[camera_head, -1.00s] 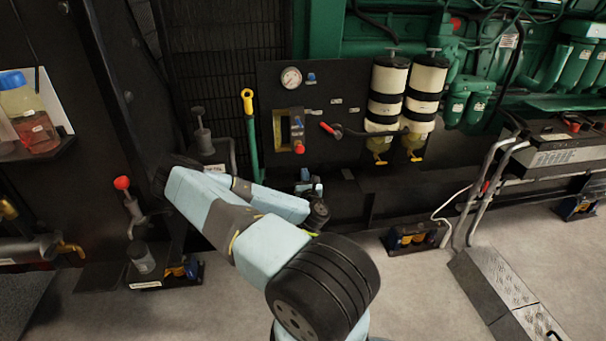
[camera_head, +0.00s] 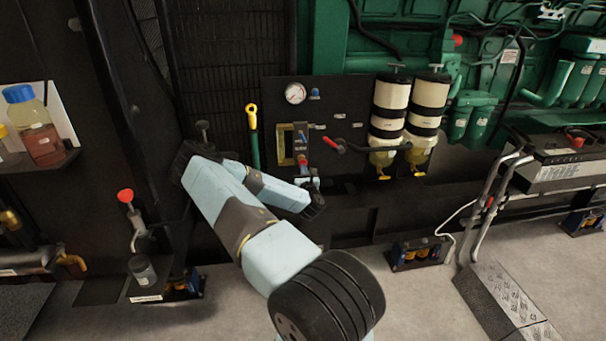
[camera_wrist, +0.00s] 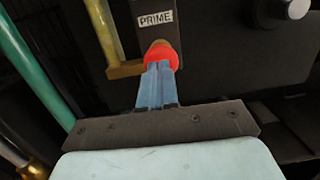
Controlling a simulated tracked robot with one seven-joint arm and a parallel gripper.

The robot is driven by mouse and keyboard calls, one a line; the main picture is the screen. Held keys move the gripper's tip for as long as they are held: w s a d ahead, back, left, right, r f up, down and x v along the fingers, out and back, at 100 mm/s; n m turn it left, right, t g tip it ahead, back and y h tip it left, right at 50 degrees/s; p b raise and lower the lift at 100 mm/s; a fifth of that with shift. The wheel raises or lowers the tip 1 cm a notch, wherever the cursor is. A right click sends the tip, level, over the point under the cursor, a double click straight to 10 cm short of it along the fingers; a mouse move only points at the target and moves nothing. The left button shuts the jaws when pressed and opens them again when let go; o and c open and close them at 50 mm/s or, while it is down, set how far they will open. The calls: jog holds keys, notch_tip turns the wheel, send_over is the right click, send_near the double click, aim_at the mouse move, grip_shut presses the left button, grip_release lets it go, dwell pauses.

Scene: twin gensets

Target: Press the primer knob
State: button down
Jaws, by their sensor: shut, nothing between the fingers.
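The primer knob (camera_wrist: 161,51) is red and rounded, just below a white PRIME label (camera_wrist: 156,19) in the wrist view. In the head view the knob (camera_head: 302,158) shows as a small red spot low on the black panel, beside a brass frame. My gripper (camera_wrist: 159,68) has its blue-grey fingers together and empty. The fingertips overlap the knob's lower edge in the wrist view; I cannot tell if they touch it. In the head view my gripper (camera_head: 305,181) is right below the knob, and its tips are hard to make out.
The black panel (camera_head: 345,105) also carries a gauge (camera_head: 295,93) and a red-handled lever (camera_head: 335,146). Two cream-and-black filters (camera_head: 388,105) stand to the right. A yellow-topped dipstick (camera_head: 252,116) is to the left. A dark rail runs below the panel.

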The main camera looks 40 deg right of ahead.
jog(key=shift+x, duration=1.25)
jog(key=shift+r, duration=0.1)
jog(key=v, duration=1.4)
jog(key=shift+s+f, duration=0.2)
jog(key=shift+f, duration=0.15)
